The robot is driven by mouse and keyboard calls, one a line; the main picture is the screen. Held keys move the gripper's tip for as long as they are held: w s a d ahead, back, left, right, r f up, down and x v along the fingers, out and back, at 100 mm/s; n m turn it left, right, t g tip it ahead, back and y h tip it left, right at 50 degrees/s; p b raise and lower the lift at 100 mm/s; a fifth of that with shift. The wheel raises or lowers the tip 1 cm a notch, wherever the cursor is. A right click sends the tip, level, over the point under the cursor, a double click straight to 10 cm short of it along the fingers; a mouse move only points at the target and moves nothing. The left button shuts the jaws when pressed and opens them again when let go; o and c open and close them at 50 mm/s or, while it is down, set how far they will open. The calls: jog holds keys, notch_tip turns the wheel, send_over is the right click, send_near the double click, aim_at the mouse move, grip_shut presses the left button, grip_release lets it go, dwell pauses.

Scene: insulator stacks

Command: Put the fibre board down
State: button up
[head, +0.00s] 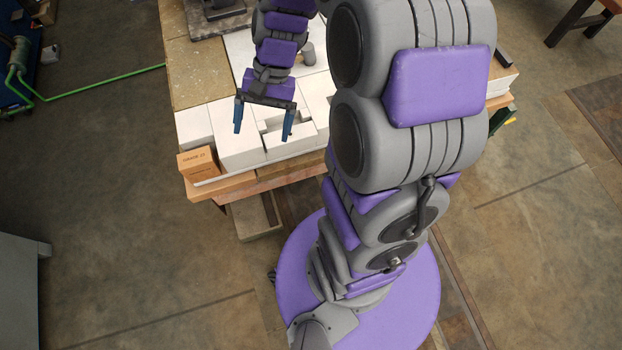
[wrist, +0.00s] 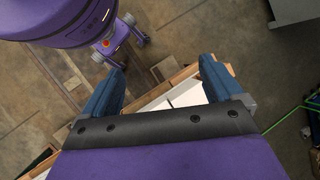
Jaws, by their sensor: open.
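My gripper (head: 262,133) hangs over the front of the workbench, its two blue fingers spread apart and nothing held between them. Below it are white board-like blocks (head: 236,150), set close together with a stepped gap among them. I cannot tell which of them is the fibre board. In the wrist view my gripper (wrist: 162,66) also shows open, with white blocks (wrist: 186,95) and the wooden bench edge beyond its fingers. A tan speckled board (head: 194,72) lies flat at the bench's left side.
An orange-brown box (head: 198,162) stands at the bench's front left corner. A green hose (head: 105,83) runs across the floor at left; a grey cabinet (head: 20,290) stands at lower left.

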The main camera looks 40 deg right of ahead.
jog(key=s+r+n+h, duration=0.2)
jog(key=s+n, duration=0.1)
jog(key=s, duration=0.6)
jog(key=s+r+n+h, duration=0.3)
jog(key=s+n, duration=0.1)
jog(key=s, duration=0.5)
jog(key=shift+s+a+t, duration=0.3)
jog(key=shift+a+t, duration=0.1)
jog(key=shift+a, duration=0.05)
jog(key=shift+d, duration=0.1)
